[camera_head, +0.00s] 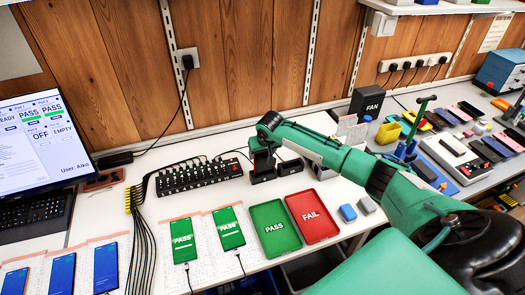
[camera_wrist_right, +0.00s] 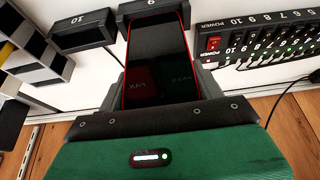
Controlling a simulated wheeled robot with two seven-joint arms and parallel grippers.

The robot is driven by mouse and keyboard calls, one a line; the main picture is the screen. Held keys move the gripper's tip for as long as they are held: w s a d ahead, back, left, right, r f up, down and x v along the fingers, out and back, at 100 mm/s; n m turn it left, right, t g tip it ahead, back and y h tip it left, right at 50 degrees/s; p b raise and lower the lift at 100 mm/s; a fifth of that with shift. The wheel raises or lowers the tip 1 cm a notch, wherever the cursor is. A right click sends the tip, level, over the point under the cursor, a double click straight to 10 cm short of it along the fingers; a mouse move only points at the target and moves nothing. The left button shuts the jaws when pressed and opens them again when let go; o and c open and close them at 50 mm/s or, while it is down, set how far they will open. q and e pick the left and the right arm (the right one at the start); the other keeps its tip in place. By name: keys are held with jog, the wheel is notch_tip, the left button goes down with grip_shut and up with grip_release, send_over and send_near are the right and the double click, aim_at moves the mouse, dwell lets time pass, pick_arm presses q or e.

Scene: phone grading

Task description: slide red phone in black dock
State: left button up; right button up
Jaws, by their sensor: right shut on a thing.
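The red phone (camera_wrist_right: 160,65), with a dark screen and thin red edges, is between the fingers of my right gripper (camera_head: 264,150) in the wrist view. My right gripper is shut on it. The phone's far end meets or overlaps the black dock marked 9 (camera_wrist_right: 152,5); I cannot tell whether it is seated in the slot. A second black dock marked 10 (camera_wrist_right: 82,32) stands to its left. In the head view the gripper is right over the black docks (camera_head: 290,167), and the phone is mostly hidden. My left gripper is not in view.
A black powered hub with cables (camera_head: 200,177) stands left of the docks. A green PASS tray (camera_head: 275,228) and a red FAIL tray (camera_head: 312,216) lie in front. Phones with green PASS screens (camera_head: 229,228) lie at left. A black FAN box (camera_head: 367,103) stands behind to the right.

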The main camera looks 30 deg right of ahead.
jog(key=shift+f, duration=0.1)
dwell(0.5)
jog(key=shift+f, duration=0.5)
jog(key=o, duration=1.2)
jog(key=shift+r, duration=0.1)
notch_tip(320, 180, up, 7)
jog(key=p, duration=0.7)
jog(key=shift+p, duration=0.3)
